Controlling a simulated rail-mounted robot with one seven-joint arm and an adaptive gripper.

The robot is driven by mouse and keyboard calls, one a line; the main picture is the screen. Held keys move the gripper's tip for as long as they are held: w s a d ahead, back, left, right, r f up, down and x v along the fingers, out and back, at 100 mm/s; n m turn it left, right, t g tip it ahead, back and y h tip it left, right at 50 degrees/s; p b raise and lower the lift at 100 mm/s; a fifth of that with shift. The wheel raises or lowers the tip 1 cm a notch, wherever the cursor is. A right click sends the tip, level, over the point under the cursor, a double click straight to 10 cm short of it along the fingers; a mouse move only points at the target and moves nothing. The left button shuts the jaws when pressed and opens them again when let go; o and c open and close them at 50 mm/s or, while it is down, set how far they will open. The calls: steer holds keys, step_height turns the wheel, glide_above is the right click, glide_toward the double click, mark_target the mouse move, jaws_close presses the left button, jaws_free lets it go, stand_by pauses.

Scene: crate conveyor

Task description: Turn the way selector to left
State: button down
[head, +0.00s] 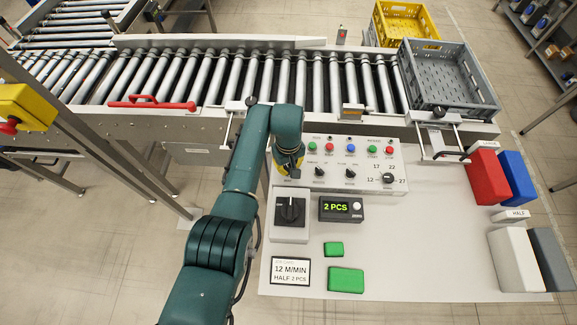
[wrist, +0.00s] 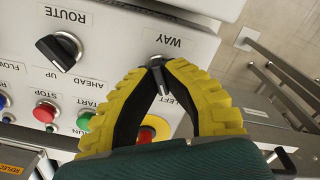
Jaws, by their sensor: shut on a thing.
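In the wrist view, the way selector (wrist: 157,74) is a small dark knob with a grey edge on the white panel, under the printed word WAY. The word LEFT is printed beside it. The yellow-and-black fingers of my gripper (wrist: 158,66) meet at the knob and are shut on it. In the head view, my gripper (head: 290,168) is over the left end of the control panel (head: 345,146) and hides the selector.
The black route knob (wrist: 58,50) is beside the way selector. A red button with a yellow ring (wrist: 146,134) shows between my fingers. Coloured buttons sit nearby. A display (head: 341,209) reads 2 PCS. The roller conveyor (head: 215,78) and a grey crate (head: 440,113) lie behind the panel.

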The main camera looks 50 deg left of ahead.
mark_target(289, 168)
steer(key=shift+f+n, duration=0.15)
steer(key=shift+n, duration=1.15)
steer(key=c, duration=1.1)
jaws_free()
steer(key=shift+c, duration=0.2)
step_height(289, 168, up, 12)
steer(key=shift+d, duration=0.1)
